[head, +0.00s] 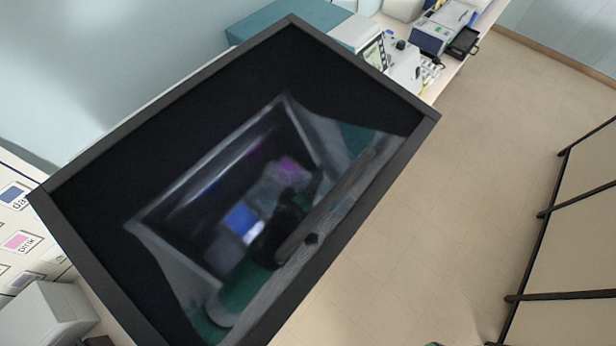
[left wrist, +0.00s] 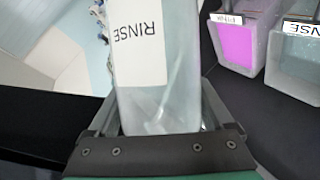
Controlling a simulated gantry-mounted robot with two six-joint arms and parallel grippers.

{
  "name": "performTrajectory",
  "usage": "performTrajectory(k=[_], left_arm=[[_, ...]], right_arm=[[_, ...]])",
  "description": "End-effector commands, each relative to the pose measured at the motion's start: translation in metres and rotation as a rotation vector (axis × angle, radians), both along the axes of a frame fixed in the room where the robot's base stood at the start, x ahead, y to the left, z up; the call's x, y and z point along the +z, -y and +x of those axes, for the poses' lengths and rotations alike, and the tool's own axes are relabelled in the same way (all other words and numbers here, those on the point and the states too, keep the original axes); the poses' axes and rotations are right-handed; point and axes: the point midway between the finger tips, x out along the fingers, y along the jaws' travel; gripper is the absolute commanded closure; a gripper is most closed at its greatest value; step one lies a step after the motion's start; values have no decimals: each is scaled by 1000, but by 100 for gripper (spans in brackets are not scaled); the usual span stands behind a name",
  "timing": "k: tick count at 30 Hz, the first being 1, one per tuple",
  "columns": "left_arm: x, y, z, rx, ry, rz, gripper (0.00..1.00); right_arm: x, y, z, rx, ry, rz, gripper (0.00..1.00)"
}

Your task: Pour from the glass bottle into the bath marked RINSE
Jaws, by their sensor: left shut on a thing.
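My left gripper (left wrist: 160,112) is shut on the glass bottle (left wrist: 185,70), with a finger on either side of it. The clear bottle bears a white RINSE label that reads upside down in the left wrist view. The bath marked RINSE (left wrist: 296,72) is at the right edge of that view, greyish and partly cut off. The bottle is to its left and apart from it. In the head view the bottle and this bath cannot be made out clearly through a dark, blurred pane. My right gripper is not in view.
A bath of magenta liquid (left wrist: 240,38) stands beside the RINSE bath, on a dark surface (left wrist: 240,115). In the head view a black-framed hood (head: 372,195) covers the work area, with a blurred blue patch (head: 240,217) inside. Bench instruments (head: 430,40) stand beyond it.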

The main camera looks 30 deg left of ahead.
Motion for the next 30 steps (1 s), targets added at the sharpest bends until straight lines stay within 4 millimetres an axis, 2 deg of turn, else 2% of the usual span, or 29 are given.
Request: performTrajectory(k=[12,30], left_arm=[[-4,5,2,-1,28,-67,100],[-3,5,2,-1,30,-75,100]], right_arm=[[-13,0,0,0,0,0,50],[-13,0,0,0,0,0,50]])
